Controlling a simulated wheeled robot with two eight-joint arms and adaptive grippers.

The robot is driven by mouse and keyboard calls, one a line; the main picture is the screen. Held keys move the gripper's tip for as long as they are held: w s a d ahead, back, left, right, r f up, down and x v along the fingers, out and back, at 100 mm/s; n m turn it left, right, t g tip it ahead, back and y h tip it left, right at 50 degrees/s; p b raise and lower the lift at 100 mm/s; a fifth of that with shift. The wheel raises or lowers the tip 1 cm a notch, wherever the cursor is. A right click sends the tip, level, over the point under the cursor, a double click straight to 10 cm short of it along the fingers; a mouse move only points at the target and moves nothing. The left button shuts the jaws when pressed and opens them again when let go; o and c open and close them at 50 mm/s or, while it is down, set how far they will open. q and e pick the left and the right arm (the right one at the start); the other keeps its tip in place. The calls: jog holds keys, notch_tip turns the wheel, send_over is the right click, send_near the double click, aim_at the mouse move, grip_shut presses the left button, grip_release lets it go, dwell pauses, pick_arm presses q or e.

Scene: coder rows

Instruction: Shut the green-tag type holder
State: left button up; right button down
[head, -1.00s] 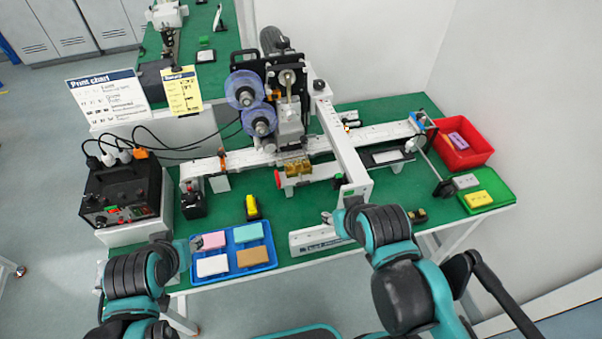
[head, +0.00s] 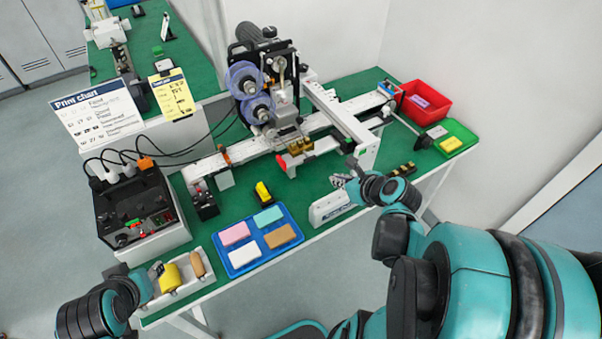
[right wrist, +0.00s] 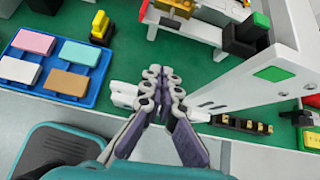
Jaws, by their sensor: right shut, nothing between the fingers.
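The green tag (right wrist: 272,74) sits on the end face of a white bar, which I take to be the type holder (head: 340,118). In the head view the bar juts from the press toward the table's front edge, across the long white rail, so it looks swung out. My right gripper (head: 340,181) is shut and empty, left of the bar's near end and apart from it. In the right wrist view its fingertips (right wrist: 161,74) are together over the green table, with the bar to their right. My left gripper (head: 153,271) is at the lower left; its fingers are unclear.
A blue tray (head: 234,264) with coloured blocks lies left of my right gripper. A white block (head: 328,208) is just below it. A dark strip with brass pieces (head: 403,169) lies right of the bar. A red bin (head: 432,107) stands at the far right.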

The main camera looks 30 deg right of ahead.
jog(key=m+b, duration=0.1)
jog(key=b, duration=0.4)
send_near(310, 158)
jog(key=w+f, duration=0.4)
jog(key=f, duration=0.2)
jog(key=shift+a, duration=0.2)
jog(key=w, duration=0.4)
jog(key=shift+a+f, duration=0.1)
jog(key=shift+a, duration=0.05)
jog(key=shift+s, duration=0.15)
